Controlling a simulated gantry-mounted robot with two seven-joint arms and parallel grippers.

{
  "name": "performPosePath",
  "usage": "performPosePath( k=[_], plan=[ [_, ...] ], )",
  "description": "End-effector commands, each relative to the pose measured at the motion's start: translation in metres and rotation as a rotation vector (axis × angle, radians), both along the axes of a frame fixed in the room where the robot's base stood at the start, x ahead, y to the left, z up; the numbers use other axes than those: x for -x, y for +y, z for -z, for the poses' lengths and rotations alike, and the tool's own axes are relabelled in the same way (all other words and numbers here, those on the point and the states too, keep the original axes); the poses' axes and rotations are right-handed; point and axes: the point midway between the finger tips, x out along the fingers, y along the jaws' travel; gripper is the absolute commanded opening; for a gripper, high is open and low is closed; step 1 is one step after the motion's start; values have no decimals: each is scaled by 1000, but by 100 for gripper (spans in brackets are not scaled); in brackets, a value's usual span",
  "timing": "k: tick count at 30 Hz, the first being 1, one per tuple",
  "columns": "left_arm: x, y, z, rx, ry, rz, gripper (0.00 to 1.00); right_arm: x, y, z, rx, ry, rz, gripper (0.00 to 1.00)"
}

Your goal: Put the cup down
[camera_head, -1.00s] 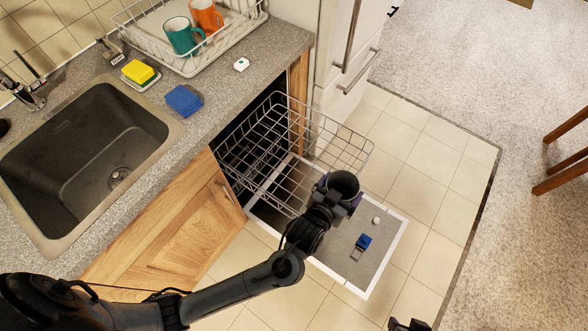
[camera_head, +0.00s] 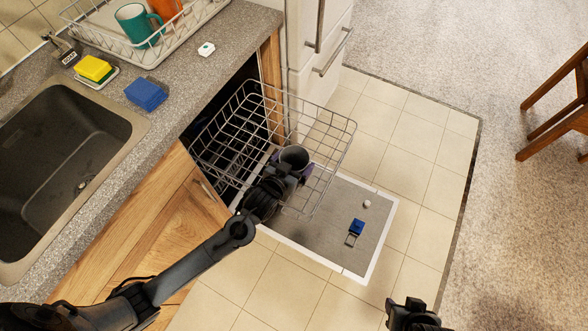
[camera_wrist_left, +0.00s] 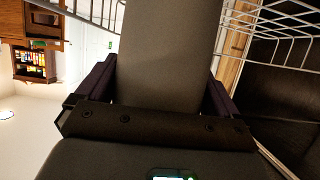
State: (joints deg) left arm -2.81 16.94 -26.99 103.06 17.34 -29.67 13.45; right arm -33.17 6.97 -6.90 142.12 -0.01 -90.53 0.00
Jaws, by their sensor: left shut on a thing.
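A dark grey cup (camera_head: 294,157) is held in my left gripper (camera_head: 298,168), its open mouth facing up in the head view. In the left wrist view the cup (camera_wrist_left: 170,55) fills the middle, with a purple finger on each side. The gripper and cup are at the pulled-out wire dishwasher rack (camera_head: 335,150), over its front part. Whether the cup touches the rack wires cannot be told. My right gripper (camera_head: 410,318) shows only in part at the bottom edge, and its fingers are not clear.
The open dishwasher door (camera_head: 325,235) lies below the rack, with a white-edged panel. The counter holds a sink (camera_head: 60,165), a blue sponge (camera_head: 146,94), a yellow sponge (camera_head: 93,68) and a dish rack (camera_head: 170,45) with a teal mug (camera_head: 138,25) and an orange mug (camera_head: 163,8).

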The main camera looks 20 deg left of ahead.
Motion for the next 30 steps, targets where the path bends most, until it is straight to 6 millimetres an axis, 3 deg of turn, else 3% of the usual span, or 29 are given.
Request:
performPosePath(
  k=[12,25,26,30],
  plan=[
    [0,0,40,-1,1,1,64,0,0,22,0,2,0,43],
    [0,0,44,-1,0,1,64,1,0,21,-1,3,1,43],
    [0,0,43,-1,0,1,99,1,0,21,-1,2,1,43],
    [0,0,43,-1,0,1,100,1,0,21,-1,2,2,43]
  ],
)
